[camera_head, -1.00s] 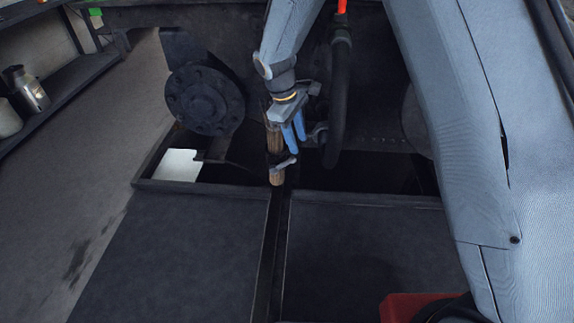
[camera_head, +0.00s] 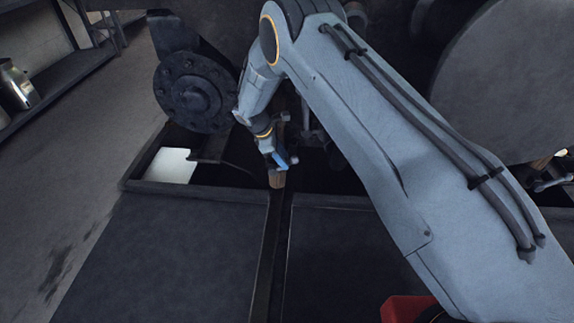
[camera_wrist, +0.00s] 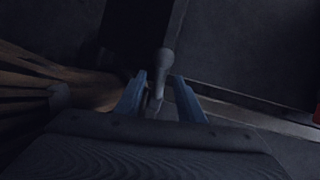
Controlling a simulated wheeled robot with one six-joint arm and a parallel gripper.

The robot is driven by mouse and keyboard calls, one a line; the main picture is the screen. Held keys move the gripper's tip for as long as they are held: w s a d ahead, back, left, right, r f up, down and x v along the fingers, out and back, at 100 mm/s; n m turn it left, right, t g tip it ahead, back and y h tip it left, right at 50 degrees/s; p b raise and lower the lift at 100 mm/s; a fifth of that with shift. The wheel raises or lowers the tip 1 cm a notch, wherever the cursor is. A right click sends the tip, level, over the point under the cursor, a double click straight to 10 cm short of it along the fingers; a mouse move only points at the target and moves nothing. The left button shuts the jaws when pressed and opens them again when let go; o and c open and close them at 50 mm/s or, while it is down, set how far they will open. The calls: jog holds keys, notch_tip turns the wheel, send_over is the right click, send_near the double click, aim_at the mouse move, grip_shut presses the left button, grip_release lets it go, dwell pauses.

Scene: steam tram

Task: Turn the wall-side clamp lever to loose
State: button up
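A small grey lever with a rounded knob (camera_wrist: 165,62) shows in the wrist view, its thin shaft running down between my two blue fingers. My gripper (camera_wrist: 160,82) is open around it, with a narrow gap visible on each side. In the head view my gripper (camera_head: 282,160) is low at the brown wooden post (camera_head: 277,181), by the pit's near edge. The lever is mostly hidden by the gripper there. I cannot tell from these frames which of the clamp's positions the lever stands in.
A dark floor pit with a raised rim (camera_head: 225,198) lies under the machinery. A round bolted flange (camera_head: 196,92) hangs to the left of my arm, above a pale sheet (camera_head: 170,165). Wooden timber (camera_wrist: 85,90) is close left of the fingers. Flat dark covers (camera_head: 165,255) lie in front.

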jog(key=b+x, duration=0.1)
jog(key=x, duration=0.3)
jog(key=shift+f, duration=0.2)
jog(key=shift+c, duration=0.4)
grip_shut()
